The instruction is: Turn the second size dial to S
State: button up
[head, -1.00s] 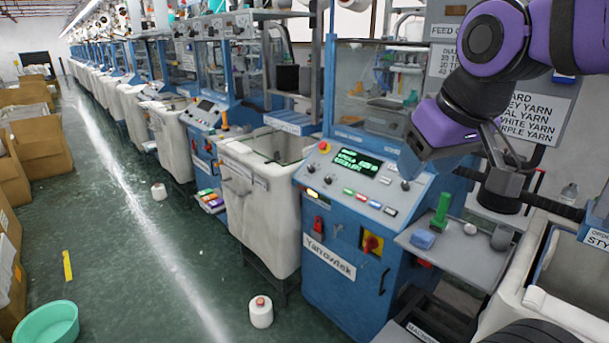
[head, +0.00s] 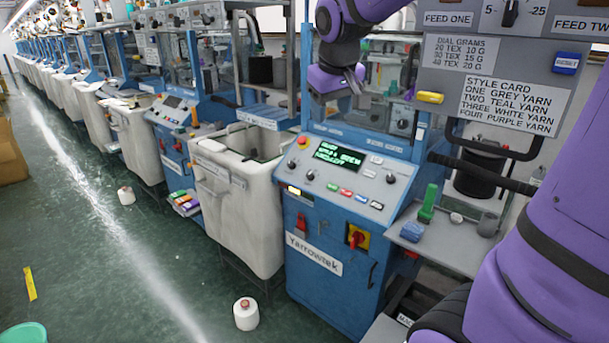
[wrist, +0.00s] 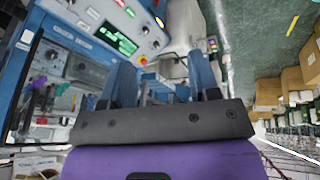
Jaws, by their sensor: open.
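The blue machine's control panel (head: 345,172) faces me, with a green-lit screen (head: 338,157) and several dark dials. One dark dial (head: 391,178) is at its right and another (head: 310,175) is left of the screen. Their lettering is too small to read, and I cannot tell which is the second size dial. My gripper (wrist: 162,82) is open, its two blue fingers apart with nothing seen between them. In the head view its purple hand is above the panel, in front of the machine's window; the fingertips are not clear there. The screen (wrist: 118,38) also shows in the wrist view.
A shelf (head: 450,240) with a green object (head: 428,203) juts out right of the panel. A white bin (head: 235,200) stands left of the machine. A red switch (head: 357,238) is below the panel. A white cone (head: 246,313) stands on the floor.

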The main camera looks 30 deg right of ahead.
jog(key=w+d+f+h, duration=0.1)
jog(key=w+d+f, duration=0.2)
jog(key=w, duration=0.6)
jog(key=n+g+h, duration=0.1)
jog(key=n+h, duration=0.3)
jog(key=h, duration=0.1)
send_over(309, 175)
jog(key=s+a, duration=0.2)
jog(key=a, duration=0.5)
notch_tip(309, 175, down, 26)
jog(key=x, duration=1)
jog(key=shift+s+d+f, duration=0.2)
jog(key=shift+f, duration=0.05)
jog(key=c, duration=0.9)
